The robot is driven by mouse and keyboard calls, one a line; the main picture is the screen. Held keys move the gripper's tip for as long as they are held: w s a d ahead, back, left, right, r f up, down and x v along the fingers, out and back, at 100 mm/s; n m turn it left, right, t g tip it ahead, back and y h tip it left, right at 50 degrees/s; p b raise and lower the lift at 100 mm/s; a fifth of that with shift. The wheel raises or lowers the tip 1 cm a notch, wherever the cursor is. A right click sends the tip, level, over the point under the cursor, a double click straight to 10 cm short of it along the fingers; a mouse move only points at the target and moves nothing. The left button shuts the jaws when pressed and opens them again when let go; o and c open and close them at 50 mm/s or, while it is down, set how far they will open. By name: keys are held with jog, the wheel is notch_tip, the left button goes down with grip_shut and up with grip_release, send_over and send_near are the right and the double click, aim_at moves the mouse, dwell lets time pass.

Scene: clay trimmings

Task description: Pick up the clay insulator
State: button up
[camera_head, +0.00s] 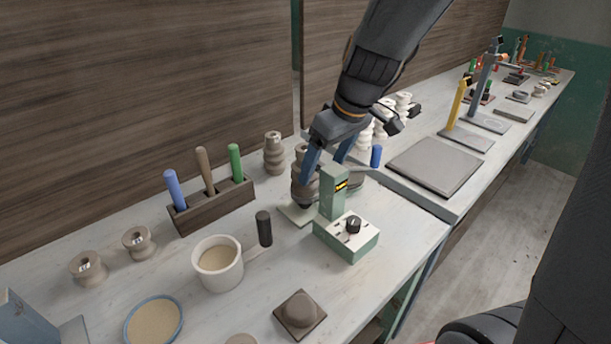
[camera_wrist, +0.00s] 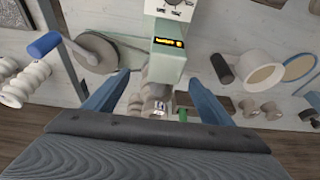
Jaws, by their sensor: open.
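A brown ribbed clay insulator (camera_head: 301,160) stands upright at the small green device (camera_head: 347,238), partly hidden by my gripper. In the wrist view a pale insulator (camera_wrist: 156,98) shows between my two blue fingers, below the device's lit display. My gripper (camera_head: 321,170) is open, pointing down, with its fingers around the insulator's place; I cannot tell whether either finger touches it. A second brown insulator (camera_head: 273,153) stands upright close behind, near the wall panel. Two small insulators (camera_head: 138,242) (camera_head: 88,269) with labelled ends lie at the left.
A wooden rack (camera_head: 212,206) with coloured-handled tools, a cup (camera_head: 218,264) with a dark handle and a blue-rimmed dish (camera_head: 153,321) stand left. A crank wheel with a blue handle (camera_head: 376,156) and white insulators are right of my gripper. A grey slab (camera_head: 435,165) lies farther right.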

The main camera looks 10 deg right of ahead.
jog(key=shift+w+a+r+n+y, duration=0.2)
jog(key=shift+w+a+n, duration=0.2)
jog(key=shift+w, duration=0.2)
jog(key=shift+w+a+r+n+y, duration=0.1)
jog(key=shift+w+a+r+n, duration=0.15)
jog(key=shift+w+a, duration=0.25)
jog(key=shift+w+p+x, duration=0.2)
jog(key=shift+p+x, duration=0.15)
jog(key=shift+x, duration=1.55)
jog(key=shift+w+p+x, duration=0.25)
jog(key=shift+p+x, duration=0.05)
jog(key=shift+x, duration=1.55)
jog(key=shift+r, duration=0.1)
jog(key=c, duration=1.6)
